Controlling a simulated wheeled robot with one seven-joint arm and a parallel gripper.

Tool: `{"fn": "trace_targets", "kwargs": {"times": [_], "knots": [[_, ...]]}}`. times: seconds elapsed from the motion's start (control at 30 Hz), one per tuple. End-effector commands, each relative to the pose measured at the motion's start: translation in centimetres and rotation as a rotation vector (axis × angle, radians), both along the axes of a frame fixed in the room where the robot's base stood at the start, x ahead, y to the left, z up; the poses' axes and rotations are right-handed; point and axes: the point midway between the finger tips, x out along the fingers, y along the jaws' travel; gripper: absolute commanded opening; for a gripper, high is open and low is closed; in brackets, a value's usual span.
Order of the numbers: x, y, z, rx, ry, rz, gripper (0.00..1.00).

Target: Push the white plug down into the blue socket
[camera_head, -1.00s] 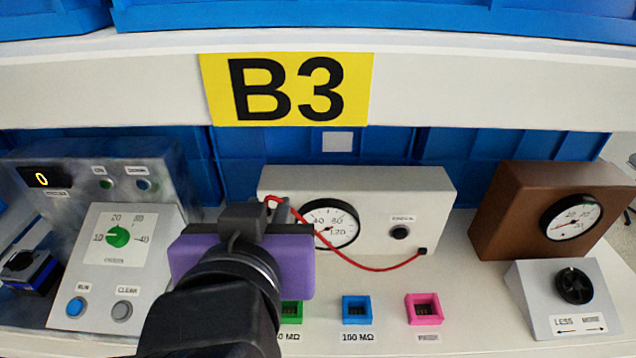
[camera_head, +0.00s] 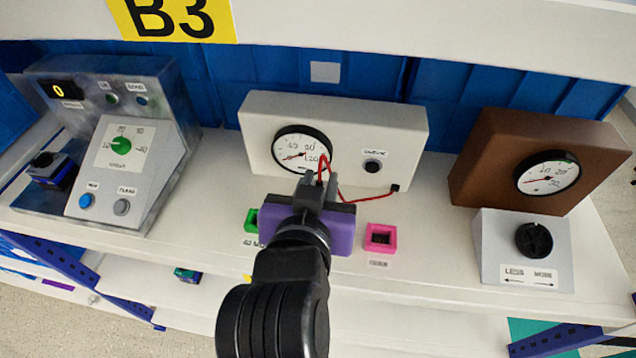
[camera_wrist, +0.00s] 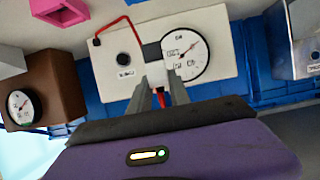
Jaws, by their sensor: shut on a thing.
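My gripper (camera_head: 314,190) is over the front of the shelf top, before the white meter box (camera_head: 408,137). Its fingers (camera_wrist: 158,88) are close together in the wrist view, with a red piece and a small white part, seemingly the white plug (camera_wrist: 155,69), between them. A red wire (camera_head: 367,198) runs from the box's lower right corner to the gripper. In the head view the plug is hidden by the gripper. The blue socket is hidden behind my purple gripper body, between the green socket (camera_head: 251,221) and the pink socket (camera_head: 380,237). Whether the plug touches the socket cannot be seen.
A grey console (camera_head: 105,175) with a green dial stands at left. A brown meter box (camera_head: 490,150) stands at right, with a grey box (camera_head: 526,250) with a black knob before it. The yellow B3 sign (camera_head: 175,14) is on the ledge above.

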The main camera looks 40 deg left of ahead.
Motion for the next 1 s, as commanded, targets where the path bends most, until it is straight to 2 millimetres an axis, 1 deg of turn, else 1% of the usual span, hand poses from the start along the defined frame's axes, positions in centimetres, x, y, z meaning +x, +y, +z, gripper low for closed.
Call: {"fn": "trace_targets", "kwargs": {"times": [0.37,1.0], "knots": [[0.0,-0.1,0.0,-0.001,0.001,-0.001,0.0],[0.0,-0.1,-5.3,-0.001,0.002,-0.001,0.0]]}}
